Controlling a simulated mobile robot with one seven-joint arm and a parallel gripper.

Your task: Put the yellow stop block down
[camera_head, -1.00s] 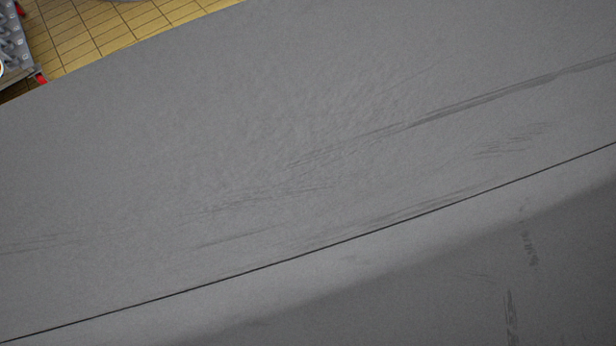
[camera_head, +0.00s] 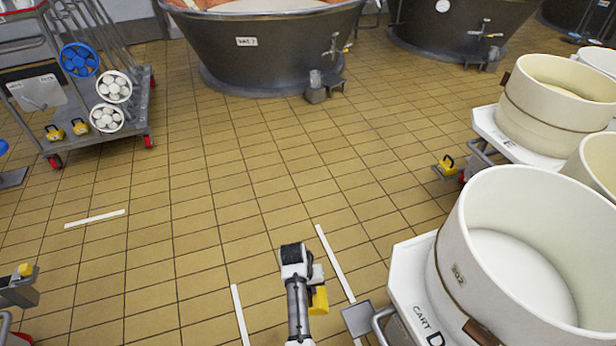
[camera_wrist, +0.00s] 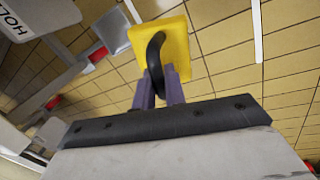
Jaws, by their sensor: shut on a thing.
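The yellow stop block (camera_wrist: 182,47) with its black loop handle (camera_wrist: 155,60) is in my gripper (camera_wrist: 158,82). In the wrist view the two purple-grey fingers are shut on the handle, and the block's square yellow body lies beyond them over the tiled floor. In the head view the yellow stop block (camera_head: 318,300) shows at the right side of my arm, in front of the floor and left of cart D (camera_head: 415,280). My arm hides part of it there. I cannot tell how high it is above the floor.
A grey plate (camera_head: 357,319) juts from cart D, which carries a cream tub (camera_head: 462,240). White floor strips (camera_head: 335,262) (camera_head: 240,315) lie near my arm. Other yellow blocks (camera_head: 80,127) (camera_head: 447,164) sit on a rack and near another cart. The middle floor is clear.

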